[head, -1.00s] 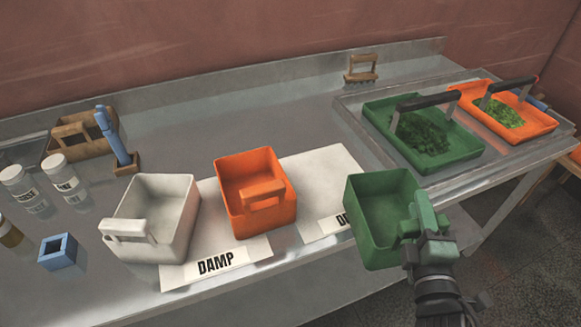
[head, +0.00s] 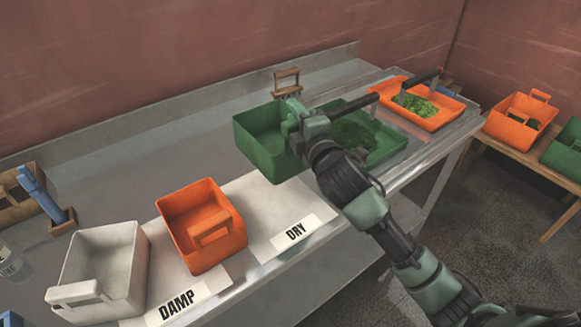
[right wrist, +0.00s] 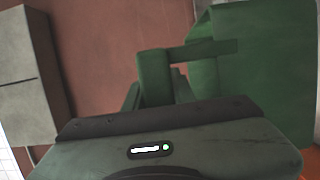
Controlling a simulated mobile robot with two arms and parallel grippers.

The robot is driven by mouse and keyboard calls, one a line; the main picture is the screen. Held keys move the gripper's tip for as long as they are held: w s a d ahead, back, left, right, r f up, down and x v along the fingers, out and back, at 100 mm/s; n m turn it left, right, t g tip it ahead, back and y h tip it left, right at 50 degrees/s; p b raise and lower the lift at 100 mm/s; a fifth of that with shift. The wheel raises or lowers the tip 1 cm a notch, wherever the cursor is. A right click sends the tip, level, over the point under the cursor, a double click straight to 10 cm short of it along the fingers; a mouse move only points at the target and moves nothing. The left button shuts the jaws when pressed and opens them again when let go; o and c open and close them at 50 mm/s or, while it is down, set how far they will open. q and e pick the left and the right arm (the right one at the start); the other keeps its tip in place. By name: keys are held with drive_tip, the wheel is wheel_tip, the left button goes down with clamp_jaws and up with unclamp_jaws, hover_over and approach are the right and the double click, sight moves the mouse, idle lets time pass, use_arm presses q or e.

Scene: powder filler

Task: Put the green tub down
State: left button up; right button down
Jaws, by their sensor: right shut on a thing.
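The green tub (head: 262,143) is in the head view, above the white mat (head: 262,204) behind the DRY label (head: 297,231). My right gripper (head: 300,122) is shut on the tub's handle at its right side. The tub looks roughly level and seems to be held above the bench; its underside is hidden, so the gap cannot be judged. In the right wrist view the tub's green wall (right wrist: 262,70) fills the right side, with its handle (right wrist: 165,75) at the jaws. My left gripper is not in view.
An orange tub (head: 203,225) stands on the mat by the DAMP label (head: 176,302), with a white tub (head: 100,268) to its left. A green tray (head: 385,143) and an orange tray (head: 430,105) of leafy material lie right. A wooden rack (head: 287,83) stands behind.

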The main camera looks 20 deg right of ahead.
wheel_tip(320, 180, down, 10)
drive_tip(key=shift+r, duration=0.25)
drive_tip(key=shift+f, duration=2.45)
drive_tip(key=c, duration=1.2)
unclamp_jaws()
drive_tip(key=shift+f, duration=0.15)
drive_tip(key=shift+o, duration=0.2)
